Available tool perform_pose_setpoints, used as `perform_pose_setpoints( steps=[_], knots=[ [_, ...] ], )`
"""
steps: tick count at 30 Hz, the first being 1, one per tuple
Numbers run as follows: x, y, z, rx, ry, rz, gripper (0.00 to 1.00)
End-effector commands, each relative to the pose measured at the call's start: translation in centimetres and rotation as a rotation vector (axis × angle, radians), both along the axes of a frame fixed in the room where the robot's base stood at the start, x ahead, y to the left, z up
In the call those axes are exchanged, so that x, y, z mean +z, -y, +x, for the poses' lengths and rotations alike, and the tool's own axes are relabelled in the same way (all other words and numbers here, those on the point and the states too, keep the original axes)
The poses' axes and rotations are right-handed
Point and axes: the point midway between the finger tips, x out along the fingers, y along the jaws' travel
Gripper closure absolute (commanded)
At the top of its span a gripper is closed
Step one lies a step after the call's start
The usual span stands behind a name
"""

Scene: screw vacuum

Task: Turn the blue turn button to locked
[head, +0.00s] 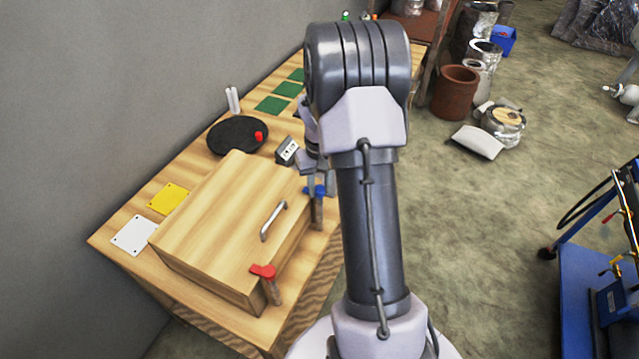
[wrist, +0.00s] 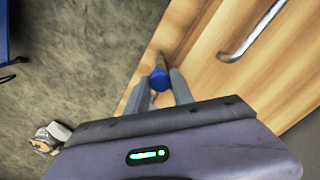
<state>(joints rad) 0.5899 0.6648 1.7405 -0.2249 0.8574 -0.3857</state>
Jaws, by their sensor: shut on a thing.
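My gripper (wrist: 162,88) is shut on the blue button, with one finger on each side. In the head view my gripper (head: 317,188) reaches down over the button, and my arm hides part of that area. The button's exact angle is hard to tell because the fingers cover it. A red turn button (head: 263,271) sits on another post at the box's near corner.
A metal handle (head: 273,221) stands on the box lid between the two buttons. A black disc (head: 237,135), a small grey box (head: 287,151) and green plates (head: 271,105) lie farther back on the bench. A blue cart (head: 590,290) stands at the right, across open floor.

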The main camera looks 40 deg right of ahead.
Motion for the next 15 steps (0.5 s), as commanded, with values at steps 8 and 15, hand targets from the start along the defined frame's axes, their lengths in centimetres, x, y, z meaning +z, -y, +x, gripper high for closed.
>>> perform_pose_setpoints(
  steps=[8,15],
  knots=[
    [0.03,0.02,0.01,0.048,0.001,0.0,1.0],
    [0.0,0.02,0.01,0.053,0.001,0.0,1.0]
  ],
)
